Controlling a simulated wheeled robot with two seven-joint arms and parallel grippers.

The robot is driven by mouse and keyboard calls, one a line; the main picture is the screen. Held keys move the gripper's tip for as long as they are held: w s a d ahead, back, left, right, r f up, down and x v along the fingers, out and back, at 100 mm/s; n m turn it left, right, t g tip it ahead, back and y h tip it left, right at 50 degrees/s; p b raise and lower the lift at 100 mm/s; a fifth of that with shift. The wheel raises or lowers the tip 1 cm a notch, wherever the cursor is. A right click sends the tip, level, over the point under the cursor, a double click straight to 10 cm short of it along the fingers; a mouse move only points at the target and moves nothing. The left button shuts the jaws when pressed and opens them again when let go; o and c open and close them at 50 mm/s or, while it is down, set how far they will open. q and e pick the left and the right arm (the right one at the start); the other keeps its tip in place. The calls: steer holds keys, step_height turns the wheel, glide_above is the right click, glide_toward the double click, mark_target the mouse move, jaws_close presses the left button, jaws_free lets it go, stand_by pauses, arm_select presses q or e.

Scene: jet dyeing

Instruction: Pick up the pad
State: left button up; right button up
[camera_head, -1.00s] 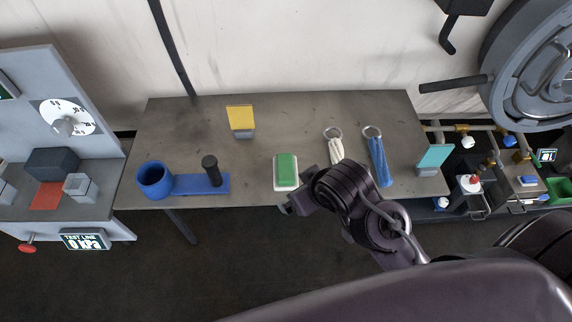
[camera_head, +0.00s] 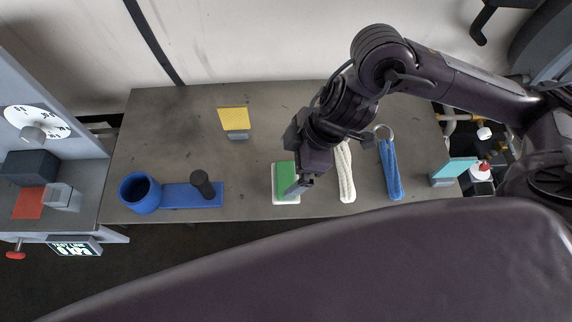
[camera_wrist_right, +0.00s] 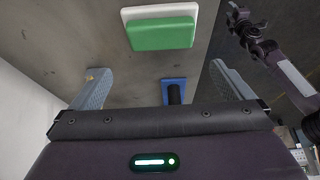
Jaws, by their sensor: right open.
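The pad (camera_head: 283,182), a green block on a white base, lies flat near the front edge of the grey table. My right gripper (camera_head: 298,187) is over the pad's right side in the head view and hides part of it. In the right wrist view, the gripper (camera_wrist_right: 158,68) has its two grey fingers spread wide with nothing between them. The pad (camera_wrist_right: 162,33) shows there beyond the fingertips, apart from them. My left gripper is not identifiable in these views.
Left of the pad are a blue cup (camera_head: 140,193) and a blue plate (camera_head: 185,196) with a black post. A yellow card (camera_head: 234,119) stands behind. White (camera_head: 345,175) and blue (camera_head: 390,170) strand bundles lie to the right, near a teal card (camera_head: 455,168).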

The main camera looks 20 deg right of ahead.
mark_target(286, 177)
steer(key=shift+d+f, duration=0.3)
steer(key=x, duration=0.4)
steer(key=d+x, duration=0.1)
steer(key=x, duration=0.1)
steer(key=shift+s+a+f, duration=0.1)
steer(key=shift+s+f, duration=0.25)
steer(key=shift+w+a+f, duration=0.1)
steer(key=shift+a+f, duration=0.1)
steer(key=shift+f, duration=0.25)
steer(key=c, duration=0.7)
